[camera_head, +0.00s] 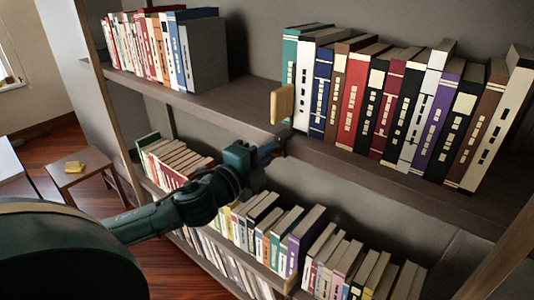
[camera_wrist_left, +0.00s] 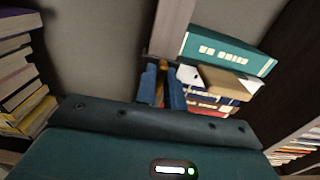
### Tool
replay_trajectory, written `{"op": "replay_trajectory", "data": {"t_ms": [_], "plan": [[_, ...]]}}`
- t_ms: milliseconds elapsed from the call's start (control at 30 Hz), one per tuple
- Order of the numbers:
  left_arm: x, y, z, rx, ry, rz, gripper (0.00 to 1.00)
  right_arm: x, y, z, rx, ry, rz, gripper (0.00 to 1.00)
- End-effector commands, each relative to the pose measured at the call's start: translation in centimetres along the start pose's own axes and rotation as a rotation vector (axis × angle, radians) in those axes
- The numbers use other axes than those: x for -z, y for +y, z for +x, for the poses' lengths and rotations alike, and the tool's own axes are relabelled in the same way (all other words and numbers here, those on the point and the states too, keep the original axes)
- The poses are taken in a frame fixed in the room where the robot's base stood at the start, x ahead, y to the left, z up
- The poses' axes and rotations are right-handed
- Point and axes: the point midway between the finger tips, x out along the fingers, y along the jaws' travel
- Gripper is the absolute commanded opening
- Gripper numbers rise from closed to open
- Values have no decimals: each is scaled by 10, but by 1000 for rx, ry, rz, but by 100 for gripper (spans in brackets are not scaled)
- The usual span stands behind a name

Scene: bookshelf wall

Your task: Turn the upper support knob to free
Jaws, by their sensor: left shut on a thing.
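My left gripper (camera_head: 266,152) reaches in from the left, just below the front edge of the upper shelf (camera_head: 340,172). In the left wrist view its two blue fingers (camera_wrist_left: 163,88) are shut around a narrow brownish-orange piece (camera_wrist_left: 159,88), which appears to be the upper support knob. Only a thin strip of it shows between the fingers. In the head view the knob is hidden by the gripper and shelf edge, and its turned position cannot be told. My right gripper is in neither view.
A tan block (camera_head: 282,103) stands at the left end of a row of books (camera_head: 352,105) above the gripper. More books fill the lower shelf (camera_head: 262,222), close under my arm. A small stool (camera_head: 82,167) stands on the floor at left.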

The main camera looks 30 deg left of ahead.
Motion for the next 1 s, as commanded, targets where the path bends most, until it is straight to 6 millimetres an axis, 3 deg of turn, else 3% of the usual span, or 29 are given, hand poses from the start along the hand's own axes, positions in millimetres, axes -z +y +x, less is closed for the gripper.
{"op": "replay_trajectory", "data": {"t_ms": [100,133,367,700,1000], "plan": [[0,0,0,0,-1,0,0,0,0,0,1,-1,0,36],[0,0,0,0,-1,0,13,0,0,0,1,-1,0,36],[0,0,0,0,0,1,31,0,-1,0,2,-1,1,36],[0,1,-4,-1,0,1,31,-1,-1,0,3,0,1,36],[0,3,-37,-4,1,-1,31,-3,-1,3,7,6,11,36]]}}
